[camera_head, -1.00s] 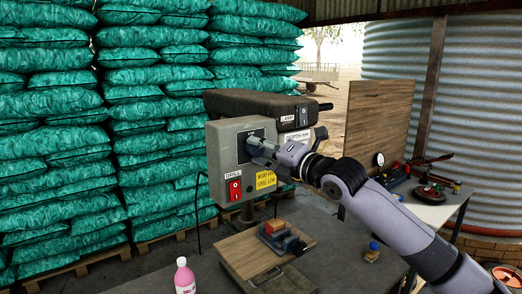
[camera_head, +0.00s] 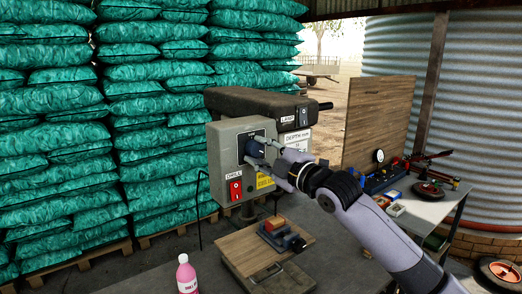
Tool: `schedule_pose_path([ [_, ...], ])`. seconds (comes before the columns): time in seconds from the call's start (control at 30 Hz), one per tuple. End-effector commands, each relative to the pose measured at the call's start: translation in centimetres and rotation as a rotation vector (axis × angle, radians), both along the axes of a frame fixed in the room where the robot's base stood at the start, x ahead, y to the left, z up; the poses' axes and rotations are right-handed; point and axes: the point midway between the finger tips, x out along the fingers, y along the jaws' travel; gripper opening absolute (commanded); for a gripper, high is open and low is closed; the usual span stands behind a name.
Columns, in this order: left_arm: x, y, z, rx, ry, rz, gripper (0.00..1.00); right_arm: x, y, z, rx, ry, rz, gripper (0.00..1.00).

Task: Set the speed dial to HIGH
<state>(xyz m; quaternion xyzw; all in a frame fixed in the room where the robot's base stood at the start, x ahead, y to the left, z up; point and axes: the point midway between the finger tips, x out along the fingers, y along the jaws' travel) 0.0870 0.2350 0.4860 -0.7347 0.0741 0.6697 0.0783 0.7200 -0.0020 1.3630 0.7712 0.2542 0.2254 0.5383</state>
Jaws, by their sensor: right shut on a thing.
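The drill press has a grey control box (camera_head: 222,158) with a dark dial panel on its front. The dark speed dial (camera_head: 256,147) sits on that panel, partly covered by my fingers. My right gripper (camera_head: 259,152) reaches in from the right and is shut on the dial, one finger above and one below. The dial's pointer and speed markings are too small or hidden to read. A red switch (camera_head: 235,189) labelled DRILL is below the dial, beside a yellow label (camera_head: 264,181) partly behind my gripper. My left gripper is not in view.
A wooden board (camera_head: 240,249) with a small vise (camera_head: 282,236) lies below the drill head. A pink bottle (camera_head: 187,275) stands at the bench front. A side table (camera_head: 432,208) with tools is at right. Stacked green sacks (camera_head: 60,150) fill the left background.

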Motion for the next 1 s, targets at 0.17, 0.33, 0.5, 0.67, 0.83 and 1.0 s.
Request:
schedule_pose_path([
  [0.17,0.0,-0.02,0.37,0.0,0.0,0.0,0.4,0.0,0.02,-0.11,0.115,0.086,-0.001,0.05],
  [0.33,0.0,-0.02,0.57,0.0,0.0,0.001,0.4,-0.02,0.09,-0.15,0.198,0.148,0.0,0.05],
  [0.5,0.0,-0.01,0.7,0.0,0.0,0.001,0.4,-0.02,0.06,-0.23,0.252,0.189,-0.001,0.05],
  [0.67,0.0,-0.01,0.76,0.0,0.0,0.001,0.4,-0.03,0.08,-0.26,0.281,0.209,-0.001,0.05],
  [0.83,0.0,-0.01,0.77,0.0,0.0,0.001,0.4,-0.03,0.08,-0.25,0.291,0.217,-0.001,0.06],
  [1.0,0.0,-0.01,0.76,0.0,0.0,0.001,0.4,-0.03,0.08,-0.28,0.293,0.219,-0.001,0.06],
])
